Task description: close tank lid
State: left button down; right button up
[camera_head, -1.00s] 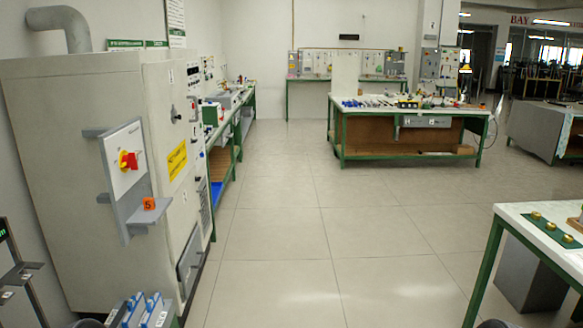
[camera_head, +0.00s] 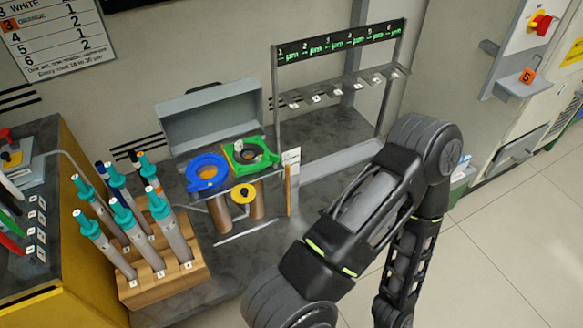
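A grey lid-like panel (camera_head: 212,112) stands raised behind a bench-top fixture, and I take it to be the tank lid. In front of it are a blue ring (camera_head: 207,173) and a green clamp-like part (camera_head: 249,154) with a round grey centre. Copper-coloured cylinders (camera_head: 258,199) and a yellow knob (camera_head: 243,194) show below them. The tank's inside cannot be made out. A black arm of mine crosses the right middle of the view, to the right of the fixture. Neither gripper shows, so what they hold cannot be seen.
A wooden block (camera_head: 164,282) holds several teal-capped rods left of the fixture. A yellow-sided bench (camera_head: 75,270) stands at far left. A numbered rack (camera_head: 340,70) with a display stands behind right. A cabinet with a red switch (camera_head: 541,22) is upper right. Floor at lower right is clear.

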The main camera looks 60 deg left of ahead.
aim_at(209, 114)
jog(key=u, duration=2.65)
jog(key=l+z, duration=0.15)
jog(key=i, duration=0.05)
